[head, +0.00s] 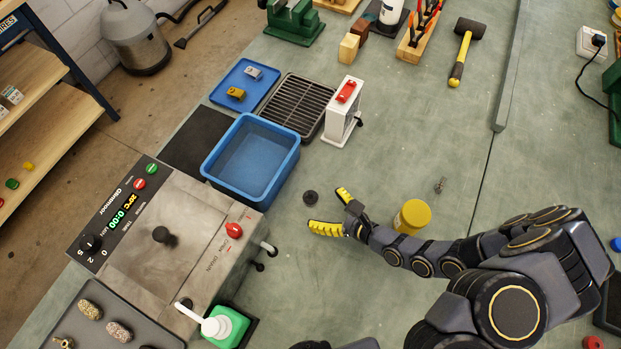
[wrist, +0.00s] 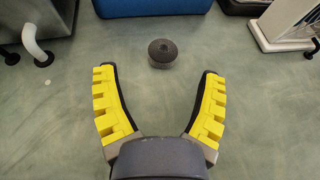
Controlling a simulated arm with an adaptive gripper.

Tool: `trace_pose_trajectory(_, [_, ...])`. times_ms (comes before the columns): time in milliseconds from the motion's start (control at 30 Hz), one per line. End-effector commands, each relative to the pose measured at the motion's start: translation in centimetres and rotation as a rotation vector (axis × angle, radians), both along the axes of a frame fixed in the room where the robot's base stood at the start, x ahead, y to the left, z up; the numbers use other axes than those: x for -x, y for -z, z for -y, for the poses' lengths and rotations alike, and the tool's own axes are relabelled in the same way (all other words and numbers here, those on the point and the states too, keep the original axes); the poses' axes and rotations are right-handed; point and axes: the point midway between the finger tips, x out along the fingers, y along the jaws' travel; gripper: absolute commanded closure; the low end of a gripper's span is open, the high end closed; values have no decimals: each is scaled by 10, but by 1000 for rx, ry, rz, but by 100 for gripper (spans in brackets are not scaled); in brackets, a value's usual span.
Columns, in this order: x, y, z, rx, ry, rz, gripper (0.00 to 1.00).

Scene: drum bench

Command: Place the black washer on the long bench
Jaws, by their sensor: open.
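In the wrist view my gripper (wrist: 158,72) points toward the washer.
A blue tub (head: 253,160) stands to the washer's upper left, and a grey machine (head: 165,235) to the left. A white box-shaped device (head: 343,112) is above. A small screw (head: 440,185) lies right. Bench around the washer is clear.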

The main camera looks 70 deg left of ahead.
Motion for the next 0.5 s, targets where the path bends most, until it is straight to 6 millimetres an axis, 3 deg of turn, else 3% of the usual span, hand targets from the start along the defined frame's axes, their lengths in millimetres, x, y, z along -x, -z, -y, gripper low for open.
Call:
trace_pose_trajectory(300, [19,9,-35,-1,-6,3,29])
trace_pose_trajectory(500, [22,12,-40,0,-2,2,29])
